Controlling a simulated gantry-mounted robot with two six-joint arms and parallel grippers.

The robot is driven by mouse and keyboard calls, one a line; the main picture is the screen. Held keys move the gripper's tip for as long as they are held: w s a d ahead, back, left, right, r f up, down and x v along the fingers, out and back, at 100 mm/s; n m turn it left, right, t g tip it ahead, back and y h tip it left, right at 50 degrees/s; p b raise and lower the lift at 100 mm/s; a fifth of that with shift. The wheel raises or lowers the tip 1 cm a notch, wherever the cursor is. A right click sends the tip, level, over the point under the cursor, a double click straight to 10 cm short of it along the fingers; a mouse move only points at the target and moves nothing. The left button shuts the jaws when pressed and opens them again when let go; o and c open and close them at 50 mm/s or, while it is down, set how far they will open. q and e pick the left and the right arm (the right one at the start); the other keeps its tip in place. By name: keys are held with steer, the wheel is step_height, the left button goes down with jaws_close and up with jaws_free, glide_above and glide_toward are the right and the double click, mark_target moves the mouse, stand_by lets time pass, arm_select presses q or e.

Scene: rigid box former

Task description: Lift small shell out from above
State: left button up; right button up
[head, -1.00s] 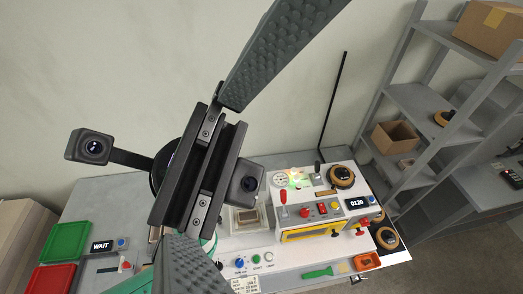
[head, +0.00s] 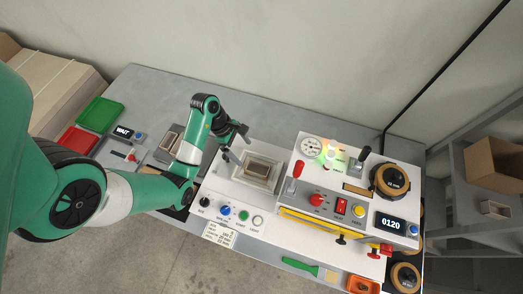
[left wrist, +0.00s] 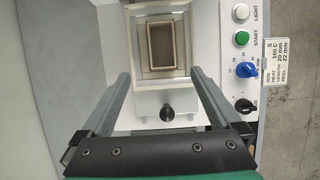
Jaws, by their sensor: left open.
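The small shell (head: 258,170), a brown open box shape, sits in the pale square well of the white machine. In the left wrist view the shell (left wrist: 172,45) shows from above as a tan rectangular rim with a darker inside. My left gripper (head: 236,140) is beside the well, on its left in the head view. In the left wrist view its two fingers (left wrist: 160,76) are wide apart with nothing between them, and the shell lies beyond their tips. The right gripper is not in view.
A control box with a red-knobbed lever (head: 298,169) stands right of the well. Knobs and buttons (head: 244,215) line the front. A black knob (left wrist: 167,112) lies between the fingers' lines in the wrist view. Green (head: 98,112) and red (head: 78,141) trays are at left.

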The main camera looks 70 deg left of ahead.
arm_select(q)
steer(key=b, duration=0.1)
glide_toward(261, 172)
steer(key=shift+s+a+r, duration=0.1)
steer(key=shift+s+a, duration=0.2)
steer(key=shift+a, duration=0.3)
steer(key=shift+w+d+f, duration=0.1)
steer(key=shift+w+f, duration=0.1)
steer(key=shift+f, duration=0.2)
steer(key=b+x, duration=0.1)
steer(key=x, duration=0.1)
steer(key=d+x, duration=0.1)
steer(key=x, duration=0.1)
steer(key=shift+b, duration=0.35)
steer(key=shift+w+d+f, duration=0.1)
steer(key=shift+w+f, duration=0.1)
steer(key=shift+f, duration=0.25)
steer(key=c, duration=1.4)
steer(key=shift+r, duration=0.1)
steer(key=shift+c, duration=0.2)
